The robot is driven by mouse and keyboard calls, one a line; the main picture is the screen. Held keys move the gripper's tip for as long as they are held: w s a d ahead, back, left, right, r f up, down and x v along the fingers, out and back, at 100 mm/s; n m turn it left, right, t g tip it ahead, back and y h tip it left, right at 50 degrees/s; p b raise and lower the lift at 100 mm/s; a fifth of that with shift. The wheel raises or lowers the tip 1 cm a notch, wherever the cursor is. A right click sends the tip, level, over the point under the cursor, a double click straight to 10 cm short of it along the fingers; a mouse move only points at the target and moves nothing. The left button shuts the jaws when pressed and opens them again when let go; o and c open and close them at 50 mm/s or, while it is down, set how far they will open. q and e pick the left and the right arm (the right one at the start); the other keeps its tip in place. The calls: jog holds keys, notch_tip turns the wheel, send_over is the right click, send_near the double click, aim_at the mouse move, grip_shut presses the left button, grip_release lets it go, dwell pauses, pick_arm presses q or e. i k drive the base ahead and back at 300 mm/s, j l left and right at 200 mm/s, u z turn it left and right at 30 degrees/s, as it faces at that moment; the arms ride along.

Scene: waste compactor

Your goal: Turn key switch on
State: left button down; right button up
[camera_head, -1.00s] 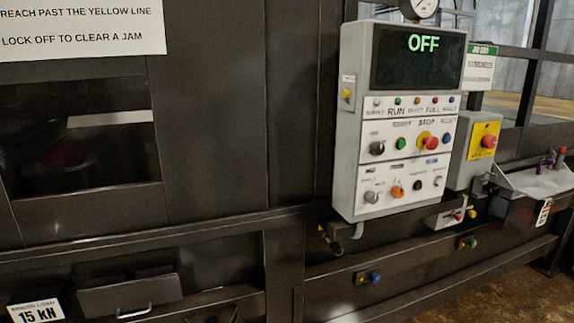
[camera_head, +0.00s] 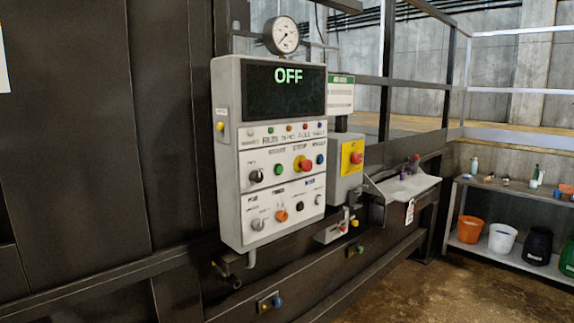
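The grey control panel (camera_head: 232,150) hangs on the dark machine wall, left of the picture's middle. Its screen (camera_head: 290,90) reads OFF in green. The lower row has a grey selector (camera_head: 258,224), an orange knob (camera_head: 281,216), a black round fitting (camera_head: 300,206) and a small grey switch (camera_head: 318,199). The small labels are too blurred to tell which is the key switch. Neither gripper shows.
A gauge (camera_head: 282,35) stands above the panel. A yellow box with a red button (camera_head: 352,158) and a pale tray (camera_head: 408,187) are to its right. A shelf (camera_head: 508,188) with buckets stands at the far right. The brown floor (camera_head: 420,290) before it is clear.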

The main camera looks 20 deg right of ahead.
aim_at(257, 177)
jog(key=i+l+u, duration=0.1)
jog(key=l, duration=0.55)
jog(key=i+l+u, duration=0.15)
jog(key=l, duration=0.45)
jog(key=l+u, duration=0.1)
jog(key=l, duration=0.55)
